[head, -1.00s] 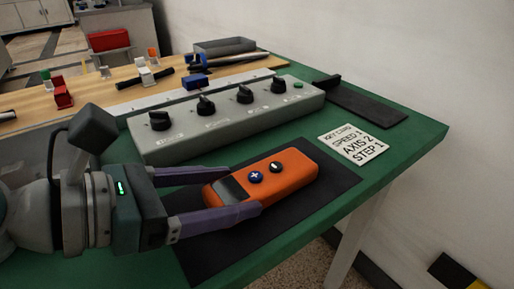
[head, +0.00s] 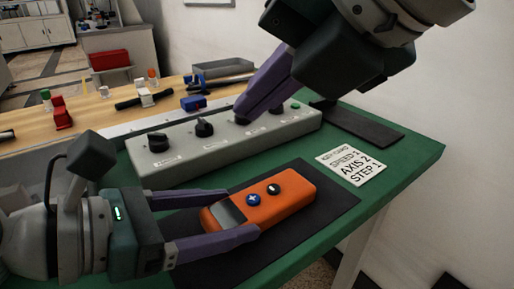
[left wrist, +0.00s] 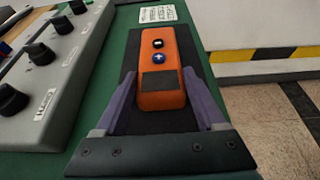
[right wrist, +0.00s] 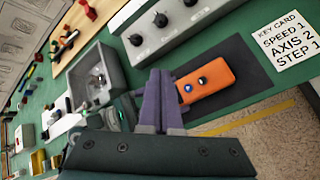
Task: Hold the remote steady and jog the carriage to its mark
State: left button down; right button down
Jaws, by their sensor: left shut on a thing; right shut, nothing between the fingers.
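The orange remote (head: 298,196) lies on a dark mat (head: 340,186), with a blue plus button (head: 253,200) and a black minus button (head: 273,188) on top. My left gripper (head: 243,212) is shut on the remote's near end, one finger along each side; the left wrist view also shows the remote (left wrist: 160,95) between them. My right gripper (head: 243,114) is shut and empty over the grey control box (head: 180,164), its tips overlapping one knob in the head view. I cannot tell whether they touch it. I cannot make out the carriage with certainty.
The key card (head: 351,167) reads speed 1, axis 2, step 1. The box has several black knobs and a green button (head: 295,105). Behind it, a wooden bench (head: 100,112) holds small coloured blocks and a grey tray (head: 222,68). The green table ends at the right.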

jog(key=shift+f, duration=0.15)
jog(key=shift+f, duration=4.3)
jog(key=shift+f, duration=0.1)
jog(key=shift+f, duration=0.3)
jog(key=shift+f, duration=0.4)
jog(key=shift+r, duration=0.9)
jog(key=shift+r, duration=2.4)
